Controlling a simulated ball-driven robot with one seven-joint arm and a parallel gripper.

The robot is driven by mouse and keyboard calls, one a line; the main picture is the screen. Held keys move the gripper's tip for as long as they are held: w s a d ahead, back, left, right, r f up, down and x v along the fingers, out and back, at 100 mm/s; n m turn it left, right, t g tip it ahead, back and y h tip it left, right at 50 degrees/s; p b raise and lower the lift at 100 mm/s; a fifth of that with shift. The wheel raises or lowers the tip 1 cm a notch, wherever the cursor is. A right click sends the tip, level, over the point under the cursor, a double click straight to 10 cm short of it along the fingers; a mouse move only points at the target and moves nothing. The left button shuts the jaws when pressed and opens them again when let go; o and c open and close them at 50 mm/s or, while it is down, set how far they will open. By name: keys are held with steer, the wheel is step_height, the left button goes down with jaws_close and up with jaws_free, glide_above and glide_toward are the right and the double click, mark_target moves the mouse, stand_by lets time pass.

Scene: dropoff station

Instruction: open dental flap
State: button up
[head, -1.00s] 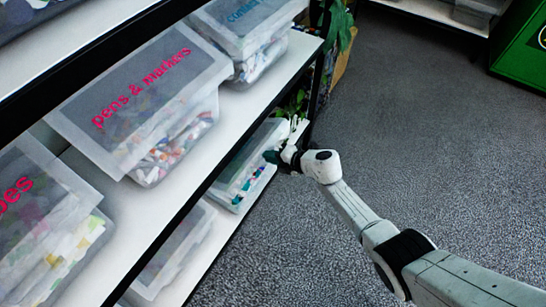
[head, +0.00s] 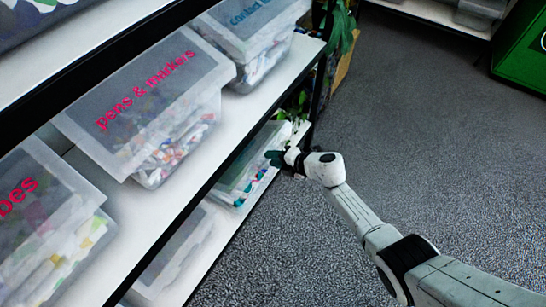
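A clear box on the lower shelf (head: 250,165), with colourful items inside, is the one at my gripper; its label is not readable, so I cannot tell whether it is the dental one. My gripper (head: 277,158) is at the upper right part of this box, at its lid or flap. The wrist and hand hide part of the box's right side. The fingers are dark and small, and I cannot tell whether they touch the flap or how far apart they are.
A box marked "pens & markers" (head: 150,105) and a "contact" box (head: 255,40) stand on the upper shelf. Another box marked "...bes" (head: 45,225) is at left. A plant (head: 340,30) is behind. Grey floor (head: 420,150) is free at right. A green bin (head: 520,50) stands far right.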

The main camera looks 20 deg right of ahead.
steer(key=p+v, duration=0.5)
steer(key=v, duration=0.5)
steer(key=shift+w, duration=0.1)
